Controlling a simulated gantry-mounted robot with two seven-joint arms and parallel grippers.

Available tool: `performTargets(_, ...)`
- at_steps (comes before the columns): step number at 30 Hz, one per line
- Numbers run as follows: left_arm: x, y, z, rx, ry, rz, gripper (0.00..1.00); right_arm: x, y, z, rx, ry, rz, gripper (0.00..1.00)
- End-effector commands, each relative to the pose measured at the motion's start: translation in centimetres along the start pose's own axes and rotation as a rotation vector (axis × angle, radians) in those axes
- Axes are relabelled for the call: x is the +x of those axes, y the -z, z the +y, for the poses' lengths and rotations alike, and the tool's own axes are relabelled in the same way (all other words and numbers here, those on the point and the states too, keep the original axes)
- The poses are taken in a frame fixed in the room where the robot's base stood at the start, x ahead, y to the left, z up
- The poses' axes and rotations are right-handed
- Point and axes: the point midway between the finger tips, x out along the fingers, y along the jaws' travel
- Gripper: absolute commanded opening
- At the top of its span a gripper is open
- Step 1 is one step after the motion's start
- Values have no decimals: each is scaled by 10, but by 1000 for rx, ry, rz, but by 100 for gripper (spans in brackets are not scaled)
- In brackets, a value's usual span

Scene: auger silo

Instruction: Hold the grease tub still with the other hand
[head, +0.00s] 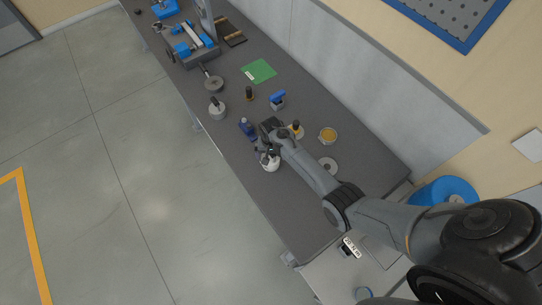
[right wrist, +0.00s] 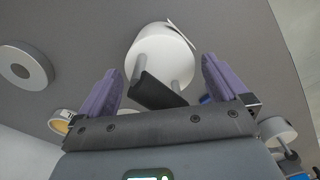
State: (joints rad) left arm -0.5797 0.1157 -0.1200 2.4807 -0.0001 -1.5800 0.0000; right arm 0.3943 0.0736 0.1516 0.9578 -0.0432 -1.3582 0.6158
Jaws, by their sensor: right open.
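My right gripper (head: 268,151) is over the front part of the bench, at a white round tub (head: 270,163). In the right wrist view the gripper (right wrist: 160,75) is open, with one purple finger on each side. The white tub (right wrist: 160,52) shows beyond the fingertips, and a dark bar on grey posts (right wrist: 157,90) lies between the fingers. Whether the fingers touch it I cannot tell. A shallow round tub with yellow content (head: 328,135) stands further back; it shows at left in the right wrist view (right wrist: 62,122). Neither has a readable label. My left gripper is not in view.
A blue bottle (head: 247,128) stands close left of the gripper. A grey disc with a hole (head: 328,165) lies behind my arm. The bench's near right part is clear.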

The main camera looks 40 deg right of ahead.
Motion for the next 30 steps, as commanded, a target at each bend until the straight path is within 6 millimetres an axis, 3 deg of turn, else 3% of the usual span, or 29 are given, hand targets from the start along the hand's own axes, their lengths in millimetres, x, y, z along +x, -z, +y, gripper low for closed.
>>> performTargets(8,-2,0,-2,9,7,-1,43,-19,1,-1,0,2,3,100)
performTargets(21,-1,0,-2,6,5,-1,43,-89,0,0,0,2,2,100)
performTargets(30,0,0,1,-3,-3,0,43,-108,0,0,0,0,0,100)
